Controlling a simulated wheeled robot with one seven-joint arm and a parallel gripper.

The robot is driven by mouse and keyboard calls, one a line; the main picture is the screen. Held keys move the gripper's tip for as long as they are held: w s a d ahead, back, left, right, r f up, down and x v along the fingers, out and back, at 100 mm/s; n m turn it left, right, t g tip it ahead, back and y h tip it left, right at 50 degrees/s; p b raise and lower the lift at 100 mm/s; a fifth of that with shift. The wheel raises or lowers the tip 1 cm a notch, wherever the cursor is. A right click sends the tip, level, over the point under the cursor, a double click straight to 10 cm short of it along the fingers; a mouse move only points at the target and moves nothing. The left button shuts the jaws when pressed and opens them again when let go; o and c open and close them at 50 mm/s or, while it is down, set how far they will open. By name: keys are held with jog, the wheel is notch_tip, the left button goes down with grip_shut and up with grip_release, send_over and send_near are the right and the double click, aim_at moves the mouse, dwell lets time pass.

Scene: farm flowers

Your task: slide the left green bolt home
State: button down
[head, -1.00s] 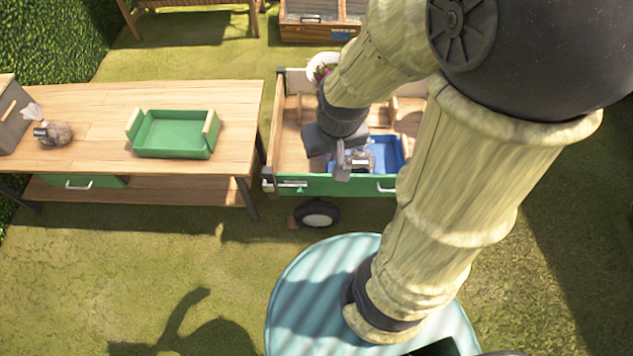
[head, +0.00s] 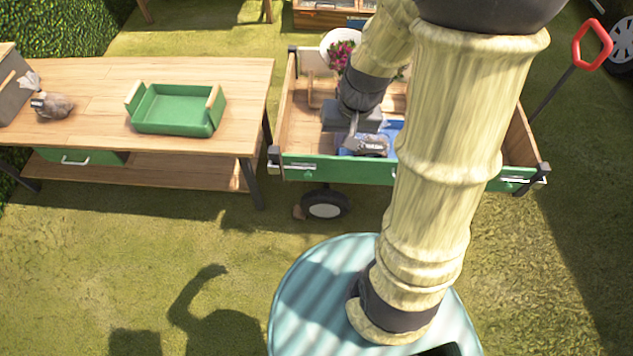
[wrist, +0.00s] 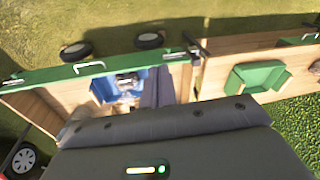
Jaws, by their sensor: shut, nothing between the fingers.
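The cart (head: 345,172) has a green front panel with a metal bolt near each end. The left bolt (head: 298,166) sits by the cart's front left corner post; in the wrist view, which is turned around, it shows at the panel's right end (wrist: 174,55). How far it is slid is too small to tell. The right bolt (head: 516,180) is at the other end. My gripper (head: 351,140) is shut and empty, pointing down above the cart bed, behind the panel and right of the left bolt, apart from it. My forearm hides part of the panel.
A blue tray (wrist: 118,88) with a grey item lies in the cart bed. A flower pot (head: 338,45) stands at the back. Open grass lies in front.

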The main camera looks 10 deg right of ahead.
jog(key=w+d+f+m+y+b, duration=0.1)
jog(key=w+d+f+b, duration=0.1)
jog(key=w+f+b, duration=0.2)
jog(key=w+d+f+m+t+y+b, duration=0.1)
jog(key=w+f+b, duration=0.3)
jog(key=f+b, duration=0.6)
jog(key=w+d+f+m+y+b, duration=0.1)
jog(key=f+b, duration=0.5)
jog(key=f, duration=0.9)
jog(key=w+d+y, duration=0.1)
jog(key=w+d, duration=0.1)
jog(key=w, duration=0.1)
jog(key=shift+d+m+t+b, duration=0.3)
jog(key=shift+b, duration=0.1)
jog(key=shift+w, duration=0.1)
jog(key=w+a+r+b+x, duration=0.1)
jog(key=a+b+x, duration=0.1)
jog(key=x, duration=1.1)
jog(key=shift+w, duration=0.1)
